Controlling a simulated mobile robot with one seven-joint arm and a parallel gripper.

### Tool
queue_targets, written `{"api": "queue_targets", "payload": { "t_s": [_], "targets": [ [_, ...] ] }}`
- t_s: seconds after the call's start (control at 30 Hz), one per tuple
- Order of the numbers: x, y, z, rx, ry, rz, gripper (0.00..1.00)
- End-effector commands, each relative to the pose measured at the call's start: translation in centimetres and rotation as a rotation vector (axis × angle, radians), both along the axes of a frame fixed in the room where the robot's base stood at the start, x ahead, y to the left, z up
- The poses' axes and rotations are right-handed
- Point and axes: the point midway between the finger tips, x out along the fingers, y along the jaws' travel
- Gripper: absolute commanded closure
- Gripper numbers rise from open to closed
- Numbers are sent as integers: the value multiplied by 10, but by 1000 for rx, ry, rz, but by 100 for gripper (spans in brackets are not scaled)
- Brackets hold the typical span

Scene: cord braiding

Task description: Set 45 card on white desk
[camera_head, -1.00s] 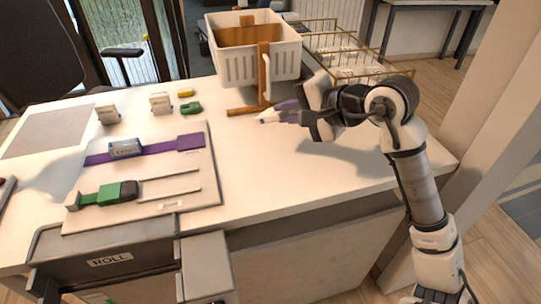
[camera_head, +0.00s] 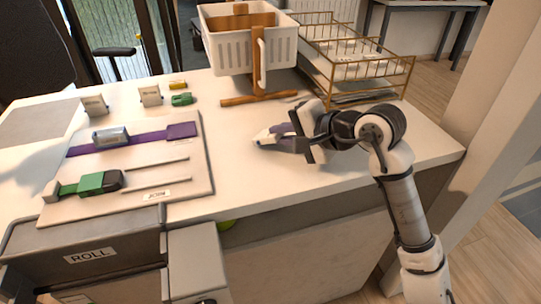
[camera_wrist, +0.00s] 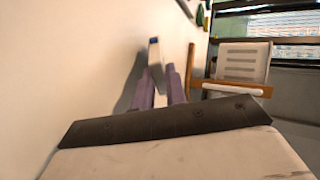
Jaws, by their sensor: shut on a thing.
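My gripper (camera_head: 276,136) is over the right part of the white desk (camera_head: 240,185), its purple fingers pointing left. It is shut on a small white piece with a dark blue end (camera_head: 262,138), probably the 45 card; no number can be read on it. In the wrist view the white piece (camera_wrist: 154,58) stands out between the purple fingers, over the pale desk top. It looks low over the desk; I cannot tell whether it touches. Two small labelled cards (camera_head: 151,96) stand at the back left of the desk.
A white basket (camera_head: 228,52) and a wooden stand (camera_head: 258,95) are behind my gripper, with a wire tray (camera_head: 360,70) at the back right. A board (camera_head: 190,205) with purple and green cord pieces lies left. The desk's front middle is clear.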

Motion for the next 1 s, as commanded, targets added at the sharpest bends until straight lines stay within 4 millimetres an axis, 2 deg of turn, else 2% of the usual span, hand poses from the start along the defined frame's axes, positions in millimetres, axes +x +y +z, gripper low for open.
{"api": "queue_targets", "payload": {
  "t_s": [0.3,0.33,0.43,0.73,1.0],
  "targets": [
    [0,0,-1,0,0,0,100],
    [0,0,-1,0,0,0,85],
    [0,0,-1,0,0,0,72],
    [-1,-1,0,1,-1,0,72],
    [-16,-22,13,-1,-1,-2,72]
  ]
}}
